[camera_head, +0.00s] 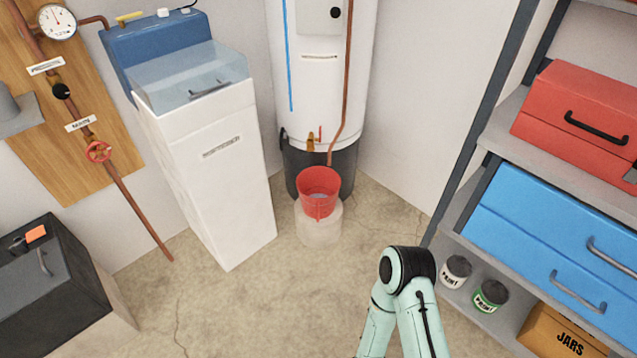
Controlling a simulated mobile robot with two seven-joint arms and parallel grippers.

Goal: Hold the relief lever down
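No part in view is marked as the relief lever. A small yellow lever (130,17) shows at the top left, above the blue unit on the white cabinet. A small brass valve (312,143) with a thin red handle is low on the front of the white tank (322,70). A red bucket (318,192) stands below that valve on a pale round block. A bent pale-green arm of mine shows at the bottom, right of centre, but no gripper is in view.
A wooden board (62,120) at left carries a copper pipe, a gauge (57,21) and a red wheel valve (98,151). A dark box (55,285) stands at lower left. A grey shelf unit with toolboxes and paint cans fills the right. The middle floor (270,300) is clear.

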